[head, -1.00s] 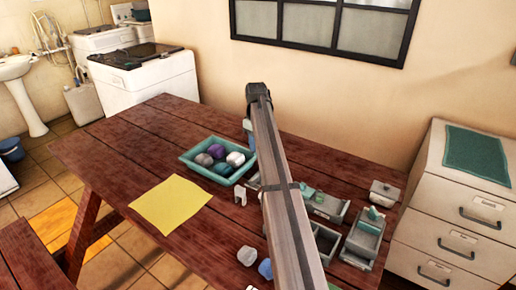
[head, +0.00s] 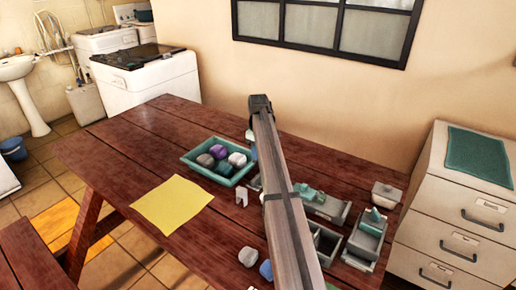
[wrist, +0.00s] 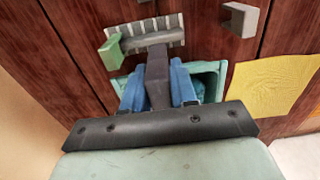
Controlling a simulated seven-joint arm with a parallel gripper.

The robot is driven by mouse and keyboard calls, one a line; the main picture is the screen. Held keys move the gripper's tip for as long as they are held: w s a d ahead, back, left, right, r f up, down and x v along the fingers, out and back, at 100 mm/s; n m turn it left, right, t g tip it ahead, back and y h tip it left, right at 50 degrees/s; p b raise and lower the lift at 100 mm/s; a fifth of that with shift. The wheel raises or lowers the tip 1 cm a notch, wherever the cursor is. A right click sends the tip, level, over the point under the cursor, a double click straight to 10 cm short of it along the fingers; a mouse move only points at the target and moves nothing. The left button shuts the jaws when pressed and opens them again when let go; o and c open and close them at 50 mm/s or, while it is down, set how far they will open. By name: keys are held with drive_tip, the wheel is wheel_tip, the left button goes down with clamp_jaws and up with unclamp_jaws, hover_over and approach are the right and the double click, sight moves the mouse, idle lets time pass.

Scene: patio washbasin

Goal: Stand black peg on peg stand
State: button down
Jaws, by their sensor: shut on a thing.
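In the wrist view my gripper (wrist: 158,88) has its blue fingers shut on a dark grey-black peg (wrist: 157,68). The peg's far end overlaps the edge of a pale grey slatted piece (wrist: 172,22), which may be the peg stand. I cannot tell whether they touch. A green block (wrist: 112,52) is at the slatted piece's left end. In the head view my arm hides the peg and most of the gripper; a small bluish part of the gripper (head: 252,149) shows beside the arm.
A teal tray (head: 188,158) of coloured lumps is left of the arm, near a yellow sheet (head: 172,204). A small pale bracket (head: 242,196) stands close by. Grey containers (head: 364,240) and a lidded box (head: 386,194) lie right. The table's left part is clear.

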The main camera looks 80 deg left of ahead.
sight(258, 176)
drive_tip(key=shift+f, duration=4.8)
drive_tip(key=c, duration=0.8)
unclamp_jaws()
drive_tip(key=shift+r, duration=0.1)
